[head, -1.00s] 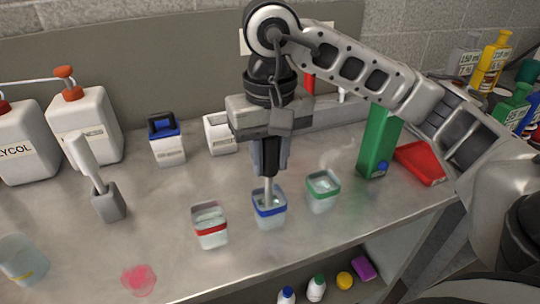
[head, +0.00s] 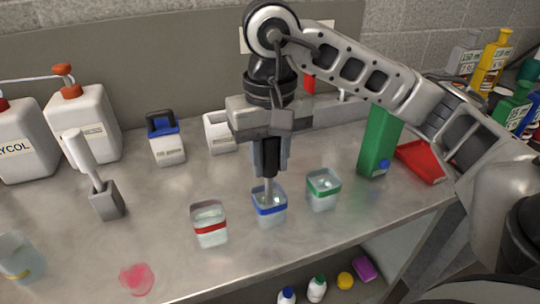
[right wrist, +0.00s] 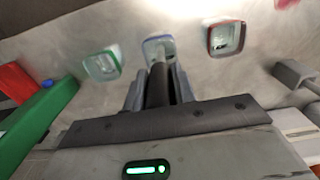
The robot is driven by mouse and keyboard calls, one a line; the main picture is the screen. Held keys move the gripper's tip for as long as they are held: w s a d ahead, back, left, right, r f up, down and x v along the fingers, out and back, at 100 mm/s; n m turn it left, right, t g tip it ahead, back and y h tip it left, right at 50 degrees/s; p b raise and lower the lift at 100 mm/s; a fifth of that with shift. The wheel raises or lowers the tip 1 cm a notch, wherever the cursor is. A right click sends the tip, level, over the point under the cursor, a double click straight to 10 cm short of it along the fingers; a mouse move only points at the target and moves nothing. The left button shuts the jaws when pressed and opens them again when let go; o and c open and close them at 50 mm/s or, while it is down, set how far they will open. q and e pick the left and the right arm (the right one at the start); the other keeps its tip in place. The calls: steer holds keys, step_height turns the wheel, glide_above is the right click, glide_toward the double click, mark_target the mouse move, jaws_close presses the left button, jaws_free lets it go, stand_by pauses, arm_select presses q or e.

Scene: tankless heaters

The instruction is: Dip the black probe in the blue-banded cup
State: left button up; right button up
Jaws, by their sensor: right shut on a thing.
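The blue-banded cup (head: 270,210) stands on the metal counter between a red-banded cup (head: 209,226) and a green-banded cup (head: 323,192). My right gripper (head: 268,170) is directly above it, pointing down, shut on the black handle of the probe (head: 268,190). The probe is upright, and its grey lower end reaches into the mouth of the blue-banded cup; its tip is hidden inside. In the right wrist view the black probe (right wrist: 157,85) sits between the fingers and lines up with the blue-banded cup (right wrist: 158,42). My left gripper is not in view.
A grey holder (head: 106,201) with a white-handled tool stands left. White jugs (head: 92,125), a blue-lidded container (head: 166,145) and a green box (head: 379,143) stand behind. A pink patch (head: 137,279) lies near the front edge.

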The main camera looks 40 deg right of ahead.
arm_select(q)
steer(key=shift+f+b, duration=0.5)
arm_select(e)
steer(key=shift+f, duration=0.5)
stand_by(1.2)
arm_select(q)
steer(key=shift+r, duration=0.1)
